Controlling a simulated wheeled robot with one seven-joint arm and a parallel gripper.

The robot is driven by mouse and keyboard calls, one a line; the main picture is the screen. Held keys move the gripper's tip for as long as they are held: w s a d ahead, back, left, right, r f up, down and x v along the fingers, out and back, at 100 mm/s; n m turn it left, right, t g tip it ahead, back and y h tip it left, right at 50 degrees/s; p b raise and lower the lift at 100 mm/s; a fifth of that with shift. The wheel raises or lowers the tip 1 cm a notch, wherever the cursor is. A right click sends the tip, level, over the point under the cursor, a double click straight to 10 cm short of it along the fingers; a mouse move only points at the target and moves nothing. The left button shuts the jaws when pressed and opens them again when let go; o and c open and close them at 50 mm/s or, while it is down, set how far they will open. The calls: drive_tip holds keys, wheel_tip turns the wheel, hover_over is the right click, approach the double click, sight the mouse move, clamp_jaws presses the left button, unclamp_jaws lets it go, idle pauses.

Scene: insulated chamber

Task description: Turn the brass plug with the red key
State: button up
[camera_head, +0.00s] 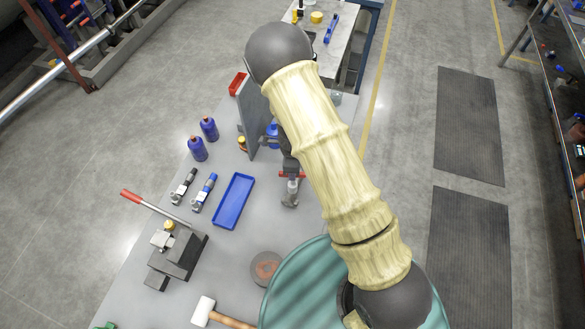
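A small red bar (290,174), which may be the red key, shows beside my arm near the middle of the view. A grey metal piece (290,195) is directly below it in the picture; I cannot tell whether they are joined. The dark end of my arm with my gripper (289,165) comes down to the red bar, partly hidden behind my pale upper arm. The fingers are too small and covered to tell whether they are open, shut or touching the bar. I cannot make out the brass plug for certain; a small yellow-brass piece (242,142) shows beside an upright grey panel (252,112).
The table's front-left area is partly clear.

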sight(290, 182)
drive_tip(key=shift+r+p, duration=1.7)
drive_tip(key=shift+r, duration=0.55)
drive_tip(key=shift+f, duration=0.1)
drive_tip(key=n, duration=0.1)
drive_tip(key=n+b, duration=0.1)
drive_tip(key=n, duration=0.1)
drive_tip(key=shift+s+a+f+b, duration=0.25)
drive_tip(key=shift+a+b, duration=0.1)
drive_tip(key=r+n+b, duration=0.1)
drive_tip(key=n+b, duration=0.2)
drive_tip(key=n, duration=0.8)
drive_tip(key=n+b, duration=0.4)
drive_tip(key=n, duration=0.7)
drive_tip(key=r+n+b, duration=0.1)
drive_tip(key=n+b, duration=0.3)
drive_tip(key=n, duration=0.7)
drive_tip(key=shift+w+d+r, duration=0.25)
drive_tip(key=shift+d+r, duration=0.05)
drive_tip(key=shift+d, duration=0.05)
